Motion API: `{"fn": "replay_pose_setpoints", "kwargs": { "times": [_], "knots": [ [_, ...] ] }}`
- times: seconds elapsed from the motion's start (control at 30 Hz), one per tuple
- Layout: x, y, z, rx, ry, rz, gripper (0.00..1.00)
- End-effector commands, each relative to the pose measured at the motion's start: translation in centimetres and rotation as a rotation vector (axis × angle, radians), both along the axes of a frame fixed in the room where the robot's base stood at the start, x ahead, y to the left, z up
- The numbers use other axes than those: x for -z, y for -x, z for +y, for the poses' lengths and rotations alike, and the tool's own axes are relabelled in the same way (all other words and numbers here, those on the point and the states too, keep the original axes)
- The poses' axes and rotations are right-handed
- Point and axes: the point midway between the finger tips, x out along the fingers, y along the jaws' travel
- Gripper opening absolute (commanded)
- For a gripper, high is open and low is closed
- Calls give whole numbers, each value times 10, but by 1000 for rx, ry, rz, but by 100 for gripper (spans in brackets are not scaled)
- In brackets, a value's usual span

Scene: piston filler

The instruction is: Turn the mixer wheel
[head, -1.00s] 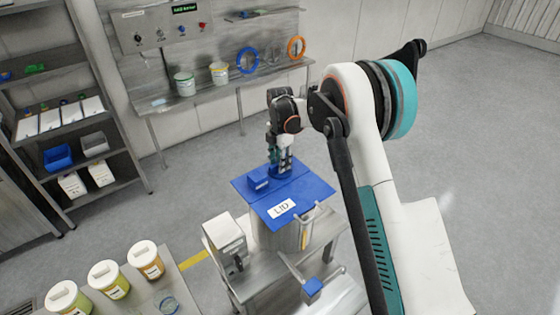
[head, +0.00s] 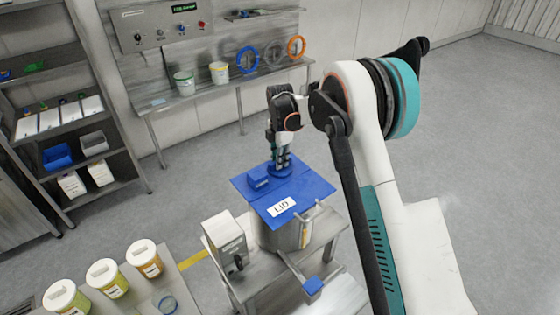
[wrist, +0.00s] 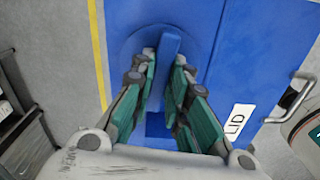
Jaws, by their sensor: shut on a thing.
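The mixer wheel is a blue round disc (wrist: 133,47) with a raised blue bar (wrist: 169,42), seen in the wrist view on top of the blue lid (wrist: 258,60). In the head view the lid (head: 305,187) covers a steel tank, and the wheel at its far side is mostly hidden by my gripper (head: 280,165). My gripper points down. In the wrist view its teal-and-grey fingers (wrist: 166,60) lie on both sides of the raised bar, shut on it. The contact faces are partly hidden.
A grey box (head: 226,238) and a blue-ended lever (head: 313,286) are at the tank's front. Lidded tubs (head: 108,278) stand at lower left. A wall bench (head: 215,88) is behind; open floor lies right.

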Motion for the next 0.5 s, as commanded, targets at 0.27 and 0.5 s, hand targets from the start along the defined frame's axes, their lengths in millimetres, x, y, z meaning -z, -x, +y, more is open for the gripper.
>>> {"fn": "replay_pose_setpoints", "kwargs": {
  "times": [0.27, 0.5],
  "knots": [
    [3, 0, 0, 240, 1, -1, 0],
    [2, 0, 0, 469, 0, -2, 0]
  ]
}}
